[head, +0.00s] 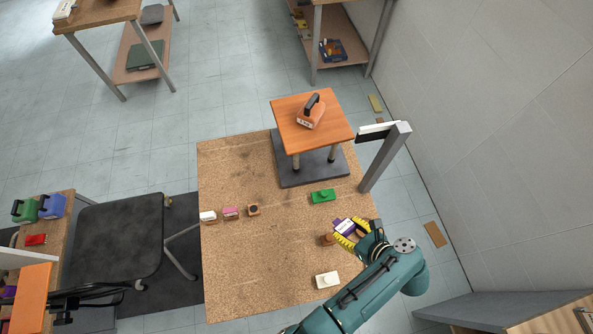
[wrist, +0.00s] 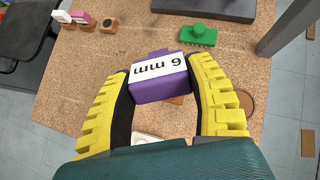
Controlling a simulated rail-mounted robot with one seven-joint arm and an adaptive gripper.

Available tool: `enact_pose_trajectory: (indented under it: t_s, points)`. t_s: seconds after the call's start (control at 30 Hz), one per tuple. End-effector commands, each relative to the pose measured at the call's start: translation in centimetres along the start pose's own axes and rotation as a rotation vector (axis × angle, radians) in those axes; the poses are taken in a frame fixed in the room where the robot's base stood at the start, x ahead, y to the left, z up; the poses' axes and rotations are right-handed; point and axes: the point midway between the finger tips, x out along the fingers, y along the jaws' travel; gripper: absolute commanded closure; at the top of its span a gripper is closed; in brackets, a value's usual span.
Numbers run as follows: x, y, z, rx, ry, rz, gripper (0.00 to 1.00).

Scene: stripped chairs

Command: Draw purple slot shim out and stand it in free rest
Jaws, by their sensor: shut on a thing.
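My gripper (wrist: 165,85) is shut on the purple shim (wrist: 160,88), with a yellow ribbed finger on each side. The shim has a white label reading "6 mm", upside down in the wrist view. In the head view the purple shim (head: 337,221) shows between the yellow fingers (head: 346,233), over the right part of the cork bench. I cannot tell how high it is. A brown block (head: 327,239) stands close beside it, mostly hidden below the shim in the wrist view. A small brown block with a dark opening on top (head: 253,210) stands left, apart from the gripper.
Pink (head: 231,213) and white-topped (head: 208,217) blocks stand left of the open-topped block. A green block (head: 323,196) lies behind the gripper, a cream block (head: 327,280) in front. An orange-topped stand (head: 290,112) and grey post (head: 385,157) rise behind. The bench's middle is clear.

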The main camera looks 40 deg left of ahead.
Motion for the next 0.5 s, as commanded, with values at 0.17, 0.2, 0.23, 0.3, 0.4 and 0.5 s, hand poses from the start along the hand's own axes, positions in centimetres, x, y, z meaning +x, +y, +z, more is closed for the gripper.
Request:
enact_pose_trajectory:
  t_s: [0.17, 0.2, 0.23, 0.3, 0.4, 0.5]
  points:
    - [1.7, 0.1, -1.1, -0.164, 0.111, 0.167, 0.85]
    - [2.0, 0.1, -1.4, -0.196, 0.132, 0.194, 0.85]
    - [2.2, 0.2, -1.6, -0.221, 0.146, 0.213, 0.85]
    - [2.6, 0.2, -1.9, -0.278, 0.182, 0.259, 0.85]
    - [3.3, 0.3, -2.7, -0.374, 0.238, 0.327, 0.85]
    - [4.2, 0.5, -3.6, -0.494, 0.301, 0.403, 0.85]
